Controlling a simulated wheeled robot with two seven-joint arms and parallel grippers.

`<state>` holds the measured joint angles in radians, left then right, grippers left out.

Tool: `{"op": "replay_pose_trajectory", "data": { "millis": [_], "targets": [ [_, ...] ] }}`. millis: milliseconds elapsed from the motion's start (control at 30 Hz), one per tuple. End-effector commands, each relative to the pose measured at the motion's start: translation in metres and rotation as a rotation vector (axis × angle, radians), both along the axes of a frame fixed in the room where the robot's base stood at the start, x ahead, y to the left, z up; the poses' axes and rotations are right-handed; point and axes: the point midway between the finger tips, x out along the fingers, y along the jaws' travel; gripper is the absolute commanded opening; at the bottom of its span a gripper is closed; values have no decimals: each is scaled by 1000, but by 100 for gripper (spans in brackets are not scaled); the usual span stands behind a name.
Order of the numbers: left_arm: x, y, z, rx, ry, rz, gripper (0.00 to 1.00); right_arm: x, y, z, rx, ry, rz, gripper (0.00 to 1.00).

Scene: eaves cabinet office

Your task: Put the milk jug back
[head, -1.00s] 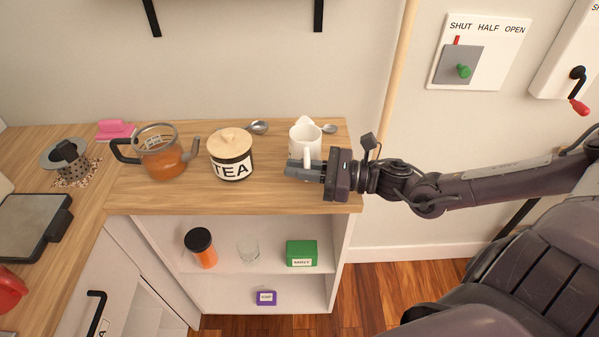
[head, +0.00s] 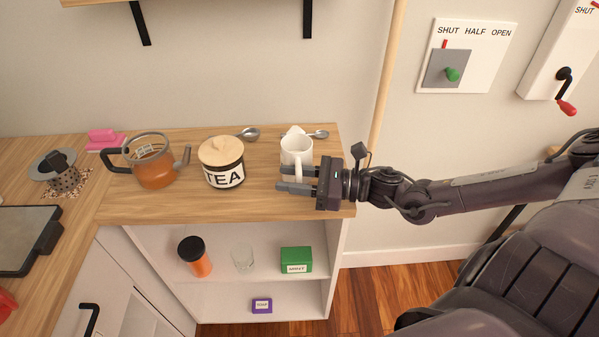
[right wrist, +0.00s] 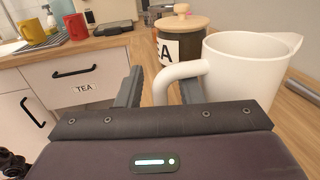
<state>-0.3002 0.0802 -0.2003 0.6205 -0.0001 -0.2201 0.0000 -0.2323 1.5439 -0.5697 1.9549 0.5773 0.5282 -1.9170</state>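The white milk jug (head: 296,146) stands upright on the wooden counter (head: 250,205), near its right end. It also shows large in the right wrist view (right wrist: 245,68), with its handle toward my gripper and its spout at the right. My right gripper (head: 296,179) is open at the near side of the jug. In the right wrist view its two fingers (right wrist: 160,90) stand apart, with the jug's handle between or just beyond them. I cannot tell whether a finger touches the handle. My left gripper is not in view.
A TEA jar (head: 222,163) stands left of the jug, then an orange teapot (head: 155,168). Spoons (head: 318,134) lie behind. The shelf below holds an orange canister (head: 196,258), a glass (head: 243,260) and a green box (head: 296,260). A wooden pole (head: 388,75) stands behind my right arm.

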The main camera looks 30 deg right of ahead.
Motion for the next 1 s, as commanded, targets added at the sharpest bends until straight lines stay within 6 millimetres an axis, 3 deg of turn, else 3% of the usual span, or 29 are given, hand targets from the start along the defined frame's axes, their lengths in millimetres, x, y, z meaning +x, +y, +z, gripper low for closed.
{"op": "replay_pose_trajectory", "data": {
  "millis": [533,1000],
  "targets": [
    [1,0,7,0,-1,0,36,-45,-55,0,-1,1,-1,34],
    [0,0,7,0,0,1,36,-50,-60,0,-1,-1,-1,34]
  ]
}}
